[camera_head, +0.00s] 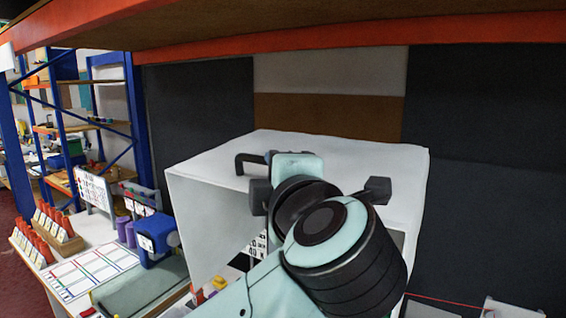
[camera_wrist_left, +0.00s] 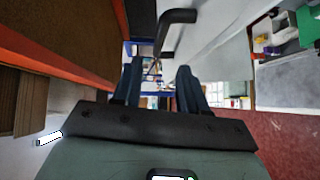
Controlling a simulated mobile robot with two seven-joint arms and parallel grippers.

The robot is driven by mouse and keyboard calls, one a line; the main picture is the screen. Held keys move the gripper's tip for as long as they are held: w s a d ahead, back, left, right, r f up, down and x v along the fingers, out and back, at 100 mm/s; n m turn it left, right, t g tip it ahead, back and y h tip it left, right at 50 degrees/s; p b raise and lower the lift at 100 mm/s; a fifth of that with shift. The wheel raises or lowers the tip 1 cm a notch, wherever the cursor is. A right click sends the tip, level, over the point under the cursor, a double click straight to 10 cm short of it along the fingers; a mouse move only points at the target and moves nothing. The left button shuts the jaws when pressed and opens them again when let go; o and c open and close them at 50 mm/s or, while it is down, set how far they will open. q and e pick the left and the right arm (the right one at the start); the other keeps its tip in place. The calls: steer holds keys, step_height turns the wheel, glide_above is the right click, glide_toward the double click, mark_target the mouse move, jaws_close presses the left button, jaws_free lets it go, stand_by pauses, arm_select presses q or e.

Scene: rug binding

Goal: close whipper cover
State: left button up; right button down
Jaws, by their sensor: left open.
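The whipper cover (camera_head: 360,150) is a large white box-like hood in the middle of the head view. Its left side wall and top show; much of its front is hidden behind my left arm. A dark bar handle (camera_head: 243,160) stands out near the top left of the cover. In the left wrist view the handle (camera_wrist_left: 178,17) is a black bent bar just beyond the fingertips. My left gripper (camera_wrist_left: 161,75) is open, its two dark fingers apart with nothing between them. In the head view my wrist largely hides its fingers. My right gripper is not in view.
An orange-edged shelf (camera_head: 300,42) runs overhead, close above the cover. A dark wall panel (camera_head: 490,120) stands behind. At left are a blue device (camera_head: 158,240), orange-topped spools (camera_head: 50,220) and a blue rack (camera_head: 138,120). Small coloured items lie below the cover's left front.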

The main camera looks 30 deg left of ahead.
arm_select(q)
steer(key=p+x, duration=0.1)
steer(key=x, duration=0.7)
steer(key=shift+w+r, duration=0.1)
steer(key=shift+w, duration=0.15)
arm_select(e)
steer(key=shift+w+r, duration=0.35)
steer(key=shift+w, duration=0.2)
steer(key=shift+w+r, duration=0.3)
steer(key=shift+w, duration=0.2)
arm_select(q)
jaws_close()
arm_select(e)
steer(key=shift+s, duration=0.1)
